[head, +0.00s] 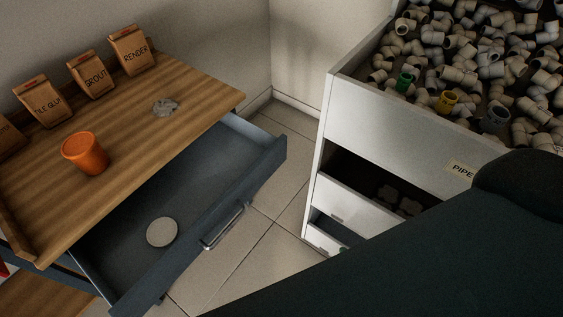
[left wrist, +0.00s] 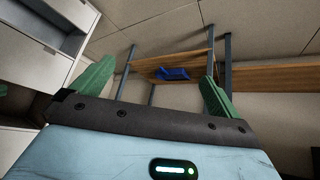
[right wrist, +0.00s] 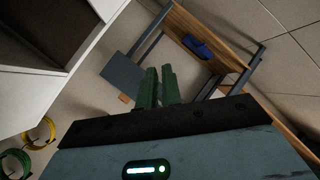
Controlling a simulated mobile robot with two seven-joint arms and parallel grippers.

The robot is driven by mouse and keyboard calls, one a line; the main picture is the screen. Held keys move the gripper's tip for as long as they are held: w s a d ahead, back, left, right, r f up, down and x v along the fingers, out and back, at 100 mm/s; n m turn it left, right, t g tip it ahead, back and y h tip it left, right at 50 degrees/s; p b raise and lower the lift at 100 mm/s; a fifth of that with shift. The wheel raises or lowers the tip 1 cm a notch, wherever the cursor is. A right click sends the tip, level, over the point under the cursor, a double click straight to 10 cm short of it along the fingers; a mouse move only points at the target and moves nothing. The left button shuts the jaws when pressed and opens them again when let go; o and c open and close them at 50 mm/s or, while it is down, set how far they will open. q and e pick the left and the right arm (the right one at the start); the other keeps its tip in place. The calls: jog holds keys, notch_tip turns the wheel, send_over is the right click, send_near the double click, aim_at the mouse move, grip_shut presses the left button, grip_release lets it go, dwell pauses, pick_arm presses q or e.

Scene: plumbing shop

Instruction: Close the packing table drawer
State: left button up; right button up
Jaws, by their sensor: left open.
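The packing table (head: 120,120) has a wooden top, and its dark blue-grey drawer (head: 215,165) stands pulled out in the head view. A metal bar handle (head: 224,228) is on the drawer front. A pale round disc (head: 162,232) lies inside the drawer. My left gripper (left wrist: 150,88) is open and empty in the left wrist view, its green fingers wide apart. My right gripper (right wrist: 160,75) has its green fingers together in the right wrist view, with nothing seen between them. No fingertips show clearly in the head view, where my dark arm covers the lower right.
An orange cup (head: 85,153), a grey lump (head: 165,106) and several paper bags (head: 129,50) stand on the tabletop. A white cabinet (head: 385,125) with a bin of pipe fittings is at right, its lower drawers partly open. Tiled floor (head: 285,215) lies between.

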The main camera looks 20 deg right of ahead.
jog(key=w+d+n+t+b, duration=0.1)
jog(key=w+n, duration=0.2)
jog(key=w+d+n+y+b, duration=0.1)
jog(key=w+n+b, duration=0.1)
jog(key=w+n, duration=0.1)
jog(key=w+d+f+n+t+b, duration=0.1)
jog(key=w+n+b, duration=0.1)
jog(key=n, duration=0.3)
jog(key=shift+w+t+y, duration=0.3)
jog(key=shift+w+y, duration=0.1)
jog(key=shift+w, duration=0.2)
grip_shut()
jog(key=n+t+y+b, duration=0.1)
jog(key=n+y+b, duration=0.5)
jog(key=n, duration=1.1)
send_near(280, 154)
jog(key=shift+h, duration=0.4)
jog(key=x, duration=0.5)
jog(key=shift+w+a, duration=0.5)
jog(key=shift+w, duration=0.2)
jog(key=shift+f, duration=0.1)
